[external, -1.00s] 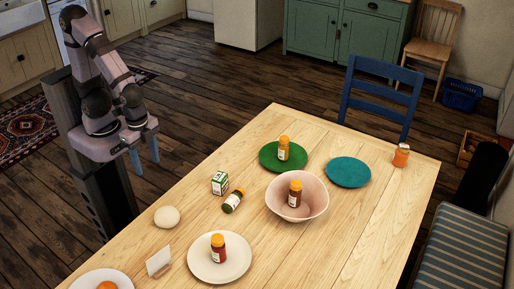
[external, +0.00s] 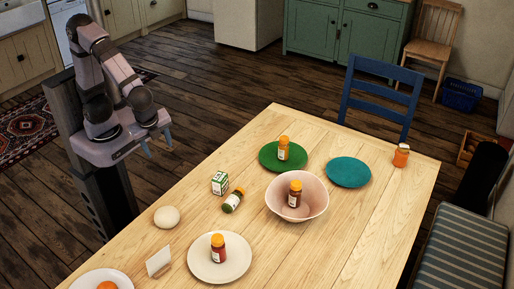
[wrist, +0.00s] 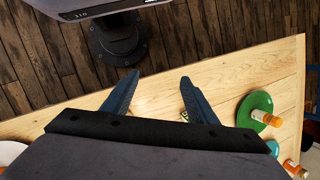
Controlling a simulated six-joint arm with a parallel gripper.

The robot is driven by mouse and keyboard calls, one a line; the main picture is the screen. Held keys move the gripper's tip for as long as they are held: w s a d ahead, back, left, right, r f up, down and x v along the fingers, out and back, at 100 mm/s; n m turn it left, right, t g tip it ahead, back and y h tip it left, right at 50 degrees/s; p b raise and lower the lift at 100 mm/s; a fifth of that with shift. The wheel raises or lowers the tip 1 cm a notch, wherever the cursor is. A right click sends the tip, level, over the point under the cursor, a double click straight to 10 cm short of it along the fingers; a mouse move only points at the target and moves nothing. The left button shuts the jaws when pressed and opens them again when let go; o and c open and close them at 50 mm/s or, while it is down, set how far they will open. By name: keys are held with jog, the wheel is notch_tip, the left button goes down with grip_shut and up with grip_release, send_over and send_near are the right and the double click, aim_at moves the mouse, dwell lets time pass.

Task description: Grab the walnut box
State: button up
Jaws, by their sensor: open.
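A small green and white carton (external: 219,183) stands upright on the wooden table, left of the green plate; it is the only box I can make out, and its label is too small to read. My gripper (external: 157,145) is open and empty, up beyond the table's left edge, well apart from the carton. In the wrist view my gripper (wrist: 160,78) shows two spread blue fingers with nothing between their tips. A small green and white patch by the right finger may be the carton, mostly hidden.
Around are a pale round item (external: 166,217), green plate (external: 268,163) with a jar, pink bowl (external: 316,207) with a jar, cream plate (external: 241,271) with a jar, teal plate (external: 348,172) and card (external: 159,261).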

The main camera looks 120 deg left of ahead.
jog(key=w+a+f+m+g+y+b, duration=0.1)
jog(key=w+a+m+y+b, duration=0.1)
jog(key=w+a+m+y, duration=0.15)
jog(key=m+y+b, duration=0.5)
jog(key=m+y, duration=0.3)
jog(key=y, duration=0.3)
send_over(215, 182)
jog(key=f, duration=1.3)
jog(key=shift+w+d, duration=0.15)
jog(key=shift+d, duration=0.15)
jog(key=shift+s+a+p, duration=0.15)
jog(key=shift+a+p, duration=0.25)
jog(key=shift+a, duration=0.4)
jog(key=shift+s+a+p, duration=0.1)
jog(key=shift+a+p, duration=0.25)
jog(key=shift+a, duration=0.4)
jog(key=shift+s+a+f+p, duration=0.15)
jog(key=shift+a+p, duration=0.25)
jog(key=shift+a, duration=0.65)
jog(key=shift+s+a+r+p, duration=0.15)
jog(key=shift+a+p, duration=0.25)
jog(key=shift+a, duration=0.65)
jog(key=shift+f, duration=0.15)
